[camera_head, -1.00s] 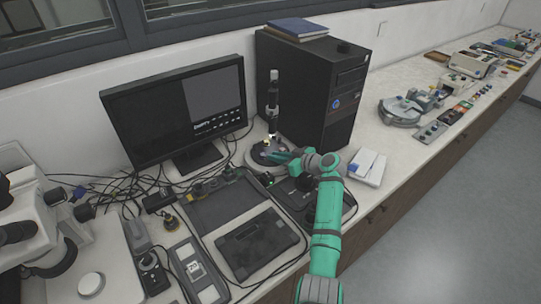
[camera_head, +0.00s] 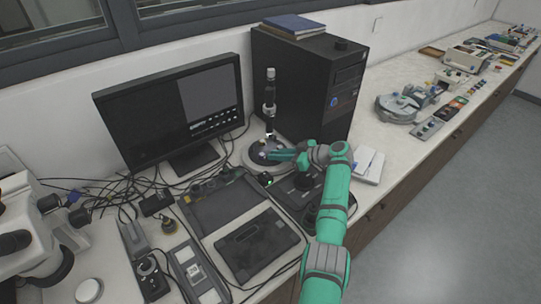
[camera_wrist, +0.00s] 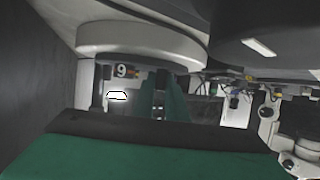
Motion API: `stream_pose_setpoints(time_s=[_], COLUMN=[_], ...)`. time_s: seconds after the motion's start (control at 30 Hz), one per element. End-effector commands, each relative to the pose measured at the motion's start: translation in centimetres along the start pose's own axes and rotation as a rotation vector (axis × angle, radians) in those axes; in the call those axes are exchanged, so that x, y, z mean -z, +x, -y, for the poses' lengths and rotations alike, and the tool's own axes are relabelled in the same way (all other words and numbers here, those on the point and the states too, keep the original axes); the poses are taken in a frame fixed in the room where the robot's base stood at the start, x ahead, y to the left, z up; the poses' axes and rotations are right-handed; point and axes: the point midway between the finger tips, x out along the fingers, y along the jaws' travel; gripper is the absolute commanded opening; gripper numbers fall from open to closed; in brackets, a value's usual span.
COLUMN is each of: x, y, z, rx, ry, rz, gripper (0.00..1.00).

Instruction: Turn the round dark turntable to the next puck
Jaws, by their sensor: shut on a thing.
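The round dark turntable (camera_head: 259,147) sits on a pale round base (camera_head: 246,163) under a black upright scope, between the monitor and the black computer tower. A small purple spot shows on it beside my fingertips. My gripper (camera_head: 272,155) reaches in from the right, low over the turntable's front side, and is shut on part of it. The exact part held is hidden by the fingers and too small to tell. In the wrist view a thick pale round rim (camera_wrist: 140,42) fills the upper left. Dark and green gripper parts cross the bottom, and no held part shows clearly.
The black upright scope (camera_head: 269,95) rises right behind the turntable. The monitor (camera_head: 170,110) stands left, the tower (camera_head: 305,85) right behind. A white box (camera_head: 368,165) lies right of my wrist. Dark trays and cables crowd the front left.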

Motion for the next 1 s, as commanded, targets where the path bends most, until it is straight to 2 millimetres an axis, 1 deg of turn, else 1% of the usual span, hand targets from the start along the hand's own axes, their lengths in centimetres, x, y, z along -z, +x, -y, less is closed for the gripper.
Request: stream_pose_setpoints(time_s=[0.03,0.33,0.37,0.4,0.43,0.67,0.77,0.87,0.97,1.0], x=[0.3,0.4,0.5,0.4,0.4,0.2,0.2,0.2,0.1,0.2], y=[-0.6,-0.6,-0.6,-0.6,-0.6,-0.3,-0.5,-1.4,-2.9,-3.7], z=[-0.2,-0.2,-0.3,-0.3,-0.2,-0.1,-0.1,-0.2,-0.2,-0.2], rx=[-0.003,-0.003,-0.004,-0.004,-0.003,-0.002,-0.002,-0.003,-0.004,-0.005], ry=[-0.002,-0.003,-0.003,-0.003,-0.003,-0.002,-0.002,-0.002,-0.003,-0.003], rz=[-0.007,-0.008,-0.009,-0.008,-0.007,-0.004,-0.004,-0.004,-0.004,-0.004], gripper=[0.0,0.0,0.19,0.29,0.31,0.31,0.31,0.31,0.31,0.31])
